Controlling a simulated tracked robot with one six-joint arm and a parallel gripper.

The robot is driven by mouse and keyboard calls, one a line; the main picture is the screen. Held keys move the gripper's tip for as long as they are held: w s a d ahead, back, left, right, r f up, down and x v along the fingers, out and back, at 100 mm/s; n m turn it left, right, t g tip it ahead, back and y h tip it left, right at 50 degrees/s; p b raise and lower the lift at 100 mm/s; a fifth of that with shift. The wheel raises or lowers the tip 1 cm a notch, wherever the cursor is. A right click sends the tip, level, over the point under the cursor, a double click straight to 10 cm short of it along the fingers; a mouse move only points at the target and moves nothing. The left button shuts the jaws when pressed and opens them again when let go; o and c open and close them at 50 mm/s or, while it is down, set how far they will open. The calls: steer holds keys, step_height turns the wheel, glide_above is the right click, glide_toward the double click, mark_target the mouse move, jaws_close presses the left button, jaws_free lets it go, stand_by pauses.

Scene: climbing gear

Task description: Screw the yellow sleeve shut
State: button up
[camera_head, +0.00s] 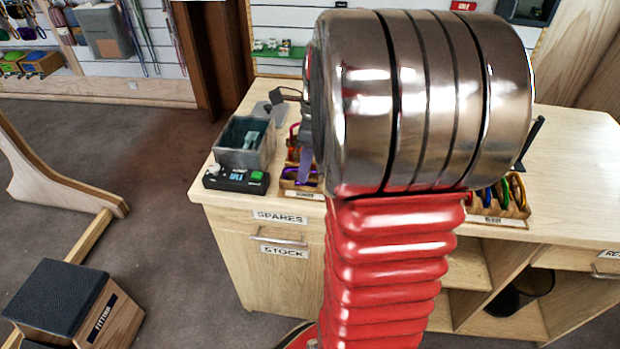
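My red and metal arm fills the middle of the view and hides much of the counter. A grey piece at its left edge, seemingly part of my gripper (306,160), shows in front of the left wooden holder (288,186). Its fingers cannot be made out, nor whether they hold anything. A purple carabiner (298,176) and part of a red one show at that holder. A right wooden holder (500,216) carries several coloured carabiners, partly behind my arm. I cannot make out a yellow sleeve on any of them.
The wooden counter (580,160) has free room at its right. A grey open bin (245,158) and a black box with a green button (236,180) stand at its left end. A stool with a dark top (58,300) stands on the floor at lower left.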

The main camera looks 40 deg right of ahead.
steer(key=shift+s+a, duration=0.3)
steer(key=shift+a, duration=0.15)
stand_by(0.4)
steer(key=shift+f, duration=1.45)
steer(key=shift+w+d, duration=0.45)
steer(key=shift+d, duration=0.15)
steer(key=shift+r, duration=0.1)
steer(key=shift+a+r, duration=0.1)
steer(key=shift+r, duration=1.25)
steer(key=shift+s+a, duration=0.35)
steer(key=shift+a, duration=0.2)
